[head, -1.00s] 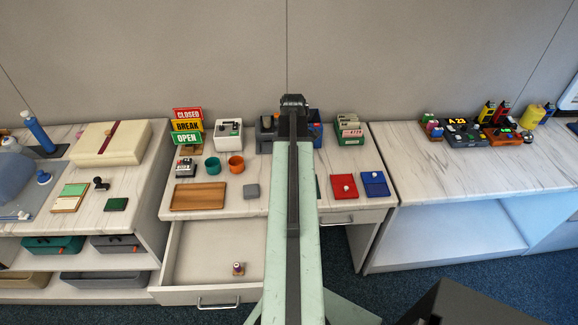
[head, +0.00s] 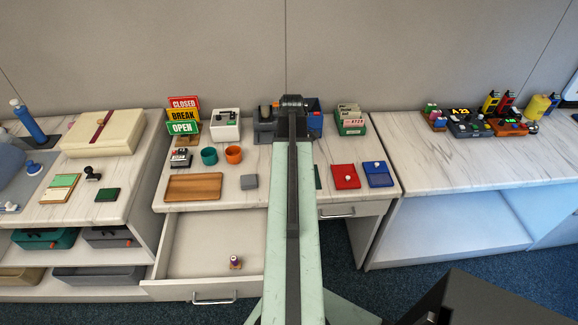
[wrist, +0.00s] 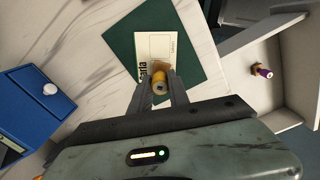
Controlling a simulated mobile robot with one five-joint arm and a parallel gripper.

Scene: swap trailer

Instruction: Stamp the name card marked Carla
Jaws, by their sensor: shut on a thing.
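My gripper (wrist: 160,88) is shut on a brass-coloured round stamp (wrist: 158,80), seen nearly end-on in the wrist view. The stamp is over the lower edge of a cream name card (wrist: 158,46); I cannot tell whether it touches the card. The letters "arla" show beside the stamp, and the start of the name is covered. The card lies on a dark green mat (wrist: 192,66). In the head view my arm hides the gripper, the stamp and the card; only a sliver of the mat (head: 317,178) shows.
An open drawer (head: 205,245) holds a purple-topped stamp (head: 236,262).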

